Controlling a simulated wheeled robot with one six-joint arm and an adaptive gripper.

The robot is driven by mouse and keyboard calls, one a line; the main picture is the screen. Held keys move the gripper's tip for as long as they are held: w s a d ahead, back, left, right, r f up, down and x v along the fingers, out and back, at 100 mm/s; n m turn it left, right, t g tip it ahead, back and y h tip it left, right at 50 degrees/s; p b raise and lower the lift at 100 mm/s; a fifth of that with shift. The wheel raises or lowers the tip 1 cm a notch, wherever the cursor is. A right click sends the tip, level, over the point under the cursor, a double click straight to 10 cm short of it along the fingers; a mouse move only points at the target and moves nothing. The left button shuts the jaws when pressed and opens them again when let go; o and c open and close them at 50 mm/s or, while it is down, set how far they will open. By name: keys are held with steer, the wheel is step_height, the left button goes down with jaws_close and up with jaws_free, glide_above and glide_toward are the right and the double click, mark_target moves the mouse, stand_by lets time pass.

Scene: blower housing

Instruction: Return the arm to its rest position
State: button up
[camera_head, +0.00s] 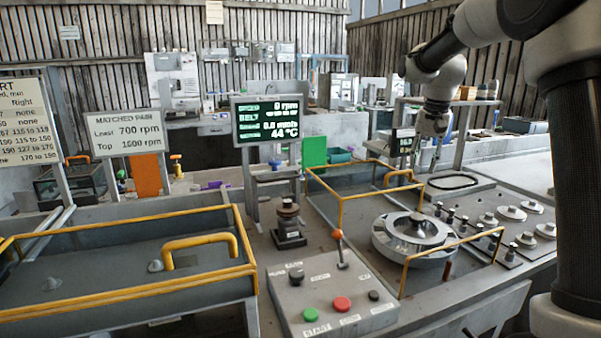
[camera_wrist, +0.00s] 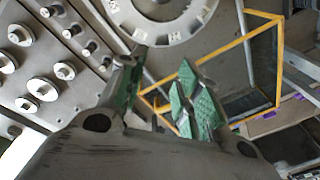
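My arm (camera_head: 440,75) is raised at the right of the head view, bent at the elbow with its end hanging down. My gripper (camera_head: 432,126) points down above the right part of the bench, apart from the surface. In the wrist view my gripper (camera_wrist: 163,75) shows two green-padded fingers spread apart with nothing between them. The head view shows the fingers only small. The round blower housing (camera_head: 414,235) sits on the bench below and in front of it.
Yellow rails (camera_head: 343,200) stand around the housing. A panel of several pegs and discs (camera_head: 488,218) lies to the right. A control box (camera_head: 330,300) with a lever and buttons is in front. A display (camera_head: 268,121) stands behind. A yellow-railed tray (camera_head: 110,262) is at left.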

steer(key=s+d+n+t, duration=0.2)
steer(key=s+n, duration=0.3)
steer(key=s, duration=3)
steer(key=shift+s+f+n+t, duration=0.25)
steer(key=shift+n+t, duration=0.15)
steer(key=shift+t, duration=0.2)
